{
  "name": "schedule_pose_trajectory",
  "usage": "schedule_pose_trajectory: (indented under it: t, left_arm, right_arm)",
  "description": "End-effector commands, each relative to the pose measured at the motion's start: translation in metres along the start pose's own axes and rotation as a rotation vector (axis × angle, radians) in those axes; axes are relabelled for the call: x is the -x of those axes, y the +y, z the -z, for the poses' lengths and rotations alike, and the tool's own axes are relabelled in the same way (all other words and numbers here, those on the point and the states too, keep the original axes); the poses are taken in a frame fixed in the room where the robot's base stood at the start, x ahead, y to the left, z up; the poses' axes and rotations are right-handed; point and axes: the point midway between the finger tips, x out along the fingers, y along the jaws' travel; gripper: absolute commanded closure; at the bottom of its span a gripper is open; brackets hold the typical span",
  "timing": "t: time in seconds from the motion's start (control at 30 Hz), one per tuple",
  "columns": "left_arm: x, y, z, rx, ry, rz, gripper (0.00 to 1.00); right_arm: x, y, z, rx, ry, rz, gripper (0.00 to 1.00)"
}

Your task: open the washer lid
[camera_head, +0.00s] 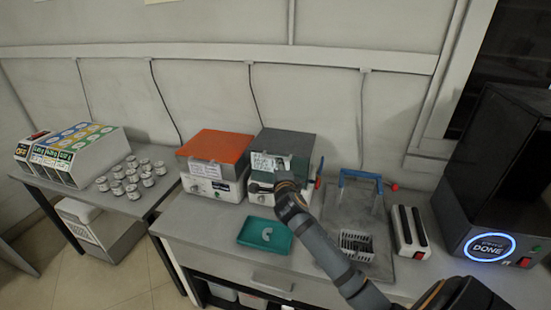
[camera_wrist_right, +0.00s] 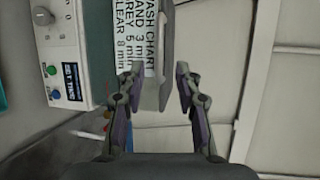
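The washer (camera_head: 270,190) is a pale box with a dark grey lid (camera_head: 284,142), standing on the bench against the wall. The lid looks shut. My right gripper (camera_head: 283,170) is at the washer's front, by a white label. In the right wrist view the washer's control panel (camera_wrist_right: 65,55) is at left, beside a wash chart card (camera_wrist_right: 130,40). My right gripper (camera_wrist_right: 158,78) has its fingers spread, with a grey edge (camera_wrist_right: 167,60) of the lid or its handle between them. I cannot tell whether either finger touches it. My left gripper is out of view.
An orange-lidded box (camera_head: 216,145) stands left of the washer. A teal tray (camera_head: 265,246) lies in front. Right of it are a sink area with a blue frame (camera_head: 361,175), a basket (camera_head: 357,233), and a dark machine reading DONE (camera_head: 505,160). Several small jars stand at left.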

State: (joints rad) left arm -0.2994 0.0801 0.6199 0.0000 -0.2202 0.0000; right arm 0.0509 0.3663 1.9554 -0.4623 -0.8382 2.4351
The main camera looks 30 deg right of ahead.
Motion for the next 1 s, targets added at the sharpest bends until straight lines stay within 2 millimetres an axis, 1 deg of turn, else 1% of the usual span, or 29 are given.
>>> schedule_pose_trajectory:
  t: [0.03, 0.2, 0.33, 0.5, 0.77, 0.87, 1.0]
  left_arm:
    - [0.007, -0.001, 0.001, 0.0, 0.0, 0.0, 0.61]
    - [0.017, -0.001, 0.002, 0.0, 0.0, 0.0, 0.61]
    - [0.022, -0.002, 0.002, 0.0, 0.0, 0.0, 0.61]
    - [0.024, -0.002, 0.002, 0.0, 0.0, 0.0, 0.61]
    - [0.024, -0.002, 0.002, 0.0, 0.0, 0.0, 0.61]
    - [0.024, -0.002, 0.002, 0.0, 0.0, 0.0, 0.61]
    - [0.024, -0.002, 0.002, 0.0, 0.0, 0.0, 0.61]
  right_arm:
    - [-0.01, -0.004, 0.0, -0.001, 0.002, -0.001, 0.66]
    - [-0.048, -0.004, 0.0, -0.001, 0.002, -0.002, 0.66]
    - [-0.069, -0.002, 0.0, -0.001, 0.001, -0.002, 0.66]
    - [-0.082, -0.001, 0.0, 0.001, 0.0, -0.002, 0.66]
    - [-0.084, 0.001, 0.0, 0.001, -0.001, -0.002, 0.66]
    - [-0.084, 0.001, 0.0, 0.001, -0.001, -0.002, 0.77]
    - [-0.084, 0.001, 0.0, 0.001, 0.0, -0.002, 0.96]
